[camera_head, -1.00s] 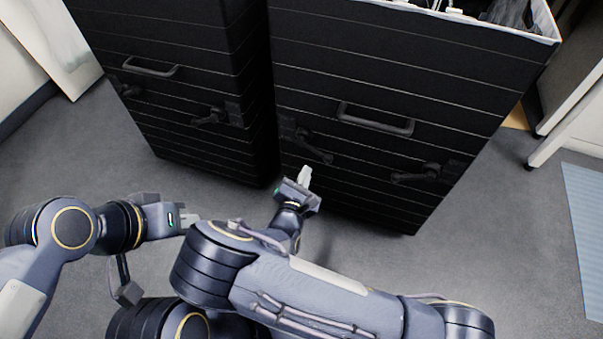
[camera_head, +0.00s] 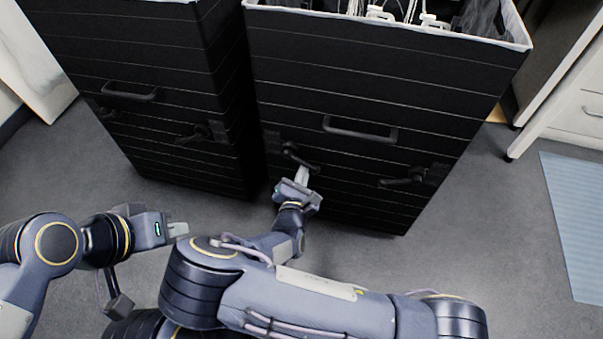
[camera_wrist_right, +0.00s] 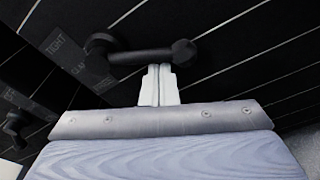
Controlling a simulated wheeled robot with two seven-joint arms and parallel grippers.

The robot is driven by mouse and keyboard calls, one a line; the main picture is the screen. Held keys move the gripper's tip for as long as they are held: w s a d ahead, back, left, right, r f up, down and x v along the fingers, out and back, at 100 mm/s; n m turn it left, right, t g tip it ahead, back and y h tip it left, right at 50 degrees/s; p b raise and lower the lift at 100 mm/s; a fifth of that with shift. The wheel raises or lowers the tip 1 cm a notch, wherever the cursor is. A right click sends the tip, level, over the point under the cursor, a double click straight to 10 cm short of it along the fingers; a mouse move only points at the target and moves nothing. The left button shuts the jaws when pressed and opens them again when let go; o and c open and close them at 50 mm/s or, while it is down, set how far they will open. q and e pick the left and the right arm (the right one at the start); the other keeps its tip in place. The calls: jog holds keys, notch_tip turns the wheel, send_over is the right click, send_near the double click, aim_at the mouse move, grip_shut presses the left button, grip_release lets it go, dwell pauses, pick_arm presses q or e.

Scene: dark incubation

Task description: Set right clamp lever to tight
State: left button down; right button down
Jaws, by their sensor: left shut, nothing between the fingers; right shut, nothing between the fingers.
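The right black box (camera_head: 375,72) has two dark clamp levers on its front, one on each side below a handle. Its left lever (camera_head: 299,158) slants down to the right; its right lever (camera_head: 405,181) lies nearly level, pointing left. My right gripper (camera_head: 303,172) is at the left lever, fingers shut and empty. In the right wrist view the lever (camera_wrist_right: 145,56) lies across just beyond the pale fingertips (camera_wrist_right: 158,70); I cannot tell if they touch. A label reading "TIGHT" (camera_wrist_right: 62,45) is beside its hub. My left gripper (camera_head: 178,229) is shut and empty, away from the boxes.
A second black box (camera_head: 130,50) stands to the left with its own handle and levers, a narrow gap between the two. White items show inside the right box's open top. A white cabinet (camera_head: 580,110) and a blue mat (camera_head: 580,220) are at the right. Grey floor is open in front.

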jog(key=shift+d+r+n+p, duration=0.15)
jog(key=shift+n+p, duration=0.25)
jog(key=shift+p, duration=0.1)
jog(key=shift+s+d+r+p, duration=0.1)
jog(key=shift+r+p, duration=0.05)
jog(key=shift+p, duration=0.3)
jog(key=r+n+p, duration=0.1)
jog(key=n+p, duration=0.1)
jog(key=p, duration=0.1)
jog(key=d+r+n+h+p, duration=0.1)
jog(key=r+n+p, duration=0.1)
jog(key=n+p, duration=0.1)
jog(key=shift+s+d, duration=0.15)
jog(key=r+n+p, duration=0.1)
jog(key=n+h+p, duration=0.1)
jog(key=n, duration=0.1)
jog(key=shift+r+p, duration=0.3)
jog(key=shift+r, duration=0.3)
jog(key=shift+p, duration=0.35)
